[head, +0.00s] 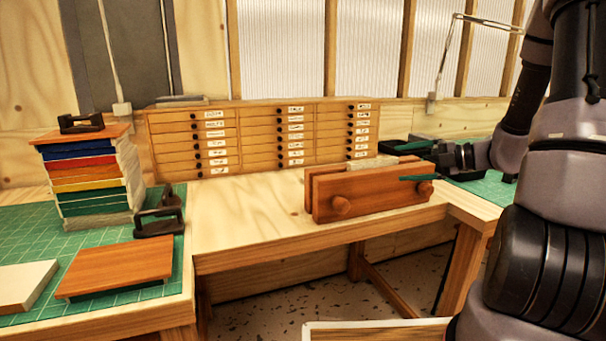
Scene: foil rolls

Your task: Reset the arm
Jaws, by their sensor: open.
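My arm comes in from the right. My gripper (401,162) is at the right end of a wooden press (335,195) on the table. Its two green-tipped fingers are spread apart. One finger lies in front of the press's front board and the other shows behind, near the back board. I cannot tell whether they touch the press. A pale block (373,163) sits between the boards, its top edge showing; the rest of it is hidden.
A wide cabinet of small labelled drawers (265,140) stands behind. At left, a stack of coloured books (88,180), a dark tool (160,215) and a wooden board (118,268) rest on a green mat (25,222). The table (222,230) left of the press is clear.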

